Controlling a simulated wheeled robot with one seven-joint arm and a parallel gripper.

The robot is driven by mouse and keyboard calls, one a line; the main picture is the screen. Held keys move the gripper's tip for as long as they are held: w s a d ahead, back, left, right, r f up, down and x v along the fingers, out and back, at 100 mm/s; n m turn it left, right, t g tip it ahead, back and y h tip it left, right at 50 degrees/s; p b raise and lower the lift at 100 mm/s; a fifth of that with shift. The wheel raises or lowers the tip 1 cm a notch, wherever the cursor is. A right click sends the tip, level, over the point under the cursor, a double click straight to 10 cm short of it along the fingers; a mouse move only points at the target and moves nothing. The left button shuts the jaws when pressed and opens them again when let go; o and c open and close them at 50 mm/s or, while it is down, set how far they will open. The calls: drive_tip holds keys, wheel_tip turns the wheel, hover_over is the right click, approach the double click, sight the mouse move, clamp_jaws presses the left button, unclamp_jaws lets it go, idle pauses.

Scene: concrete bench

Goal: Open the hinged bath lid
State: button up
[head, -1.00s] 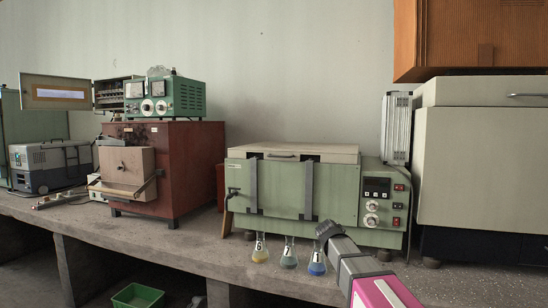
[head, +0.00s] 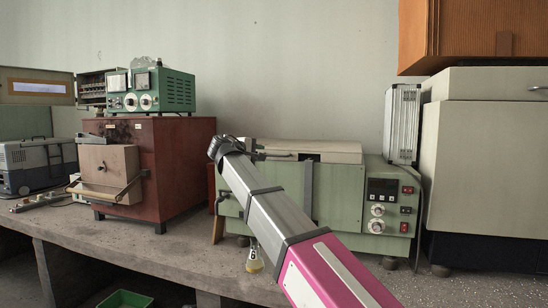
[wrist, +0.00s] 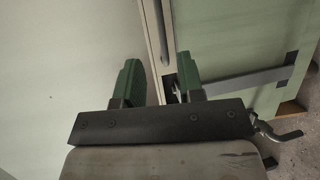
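The bath is a green metal box (head: 345,190) with a cream hinged lid (head: 325,150), which lies flat and closed on top. The lid's front edge and grey handle bar (wrist: 163,35) run between my fingers in the wrist view. My gripper (wrist: 158,60) has two green fingers, spread apart. The left finger shows against the wall and lid side, the right one over the bath's front side near a dark gap and a metal strap. I cannot tell whether either finger touches the handle. In the head view my arm hides the left front of the bath, and the gripper is mostly hidden near the lid's left end.
A flask marked 6 (head: 255,258) stands before the bath, partly behind my arm. A red-brown oven (head: 180,175) with a green instrument (head: 165,90) stands left. A white cabinet (head: 480,165) stands right, under a wooden cupboard (head: 460,35). A tap (wrist: 280,132) sticks out of the bath.

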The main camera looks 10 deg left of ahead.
sight(275, 156)
drive_tip(key=x, duration=1)
drive_tip(key=shift+s, duration=0.1)
clamp_jaws()
